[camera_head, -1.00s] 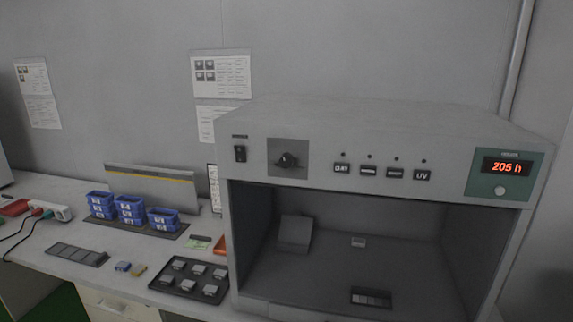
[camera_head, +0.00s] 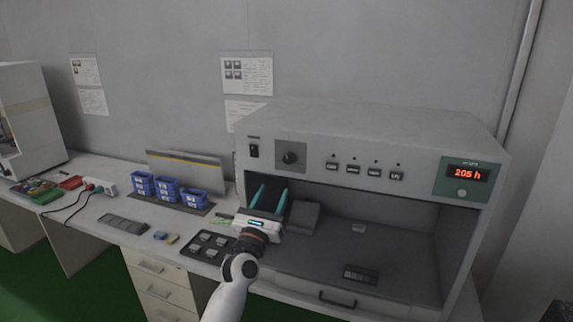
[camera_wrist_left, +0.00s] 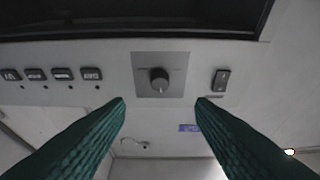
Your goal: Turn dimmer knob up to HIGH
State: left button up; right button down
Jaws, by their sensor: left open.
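The dimmer knob (camera_head: 290,158) is black and round, on a grey square plate at the upper left of the light cabinet's front panel. It also shows in the left wrist view (camera_wrist_left: 159,80), where a pale mark on it points down in the picture. My left gripper (camera_head: 270,192) is open and empty, with two green fingers pointing up toward the panel, below and left of the knob. In the left wrist view the fingers (camera_wrist_left: 160,100) stand apart on either side of the knob, not touching it. The plate's lettering is too small to read.
A rocker switch (camera_head: 254,151) is left of the knob; several labelled buttons (camera_head: 353,169) and a red "205 h" display (camera_head: 469,174) are to its right. The cabinet opening lies below. Blue bins (camera_head: 167,189) and a dark tray (camera_head: 188,250) stand on the bench at left.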

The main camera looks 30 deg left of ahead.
aim_at(287, 163)
pick_arm(q)
jog(key=p+x, duration=0.2)
jog(key=x, duration=0.7)
jog(key=shift+w+p, duration=0.3)
jog(key=shift+w, duration=0.05)
jog(key=shift+x, duration=0.8)
jog(key=shift+f, duration=0.1)
jog(key=c, duration=1)
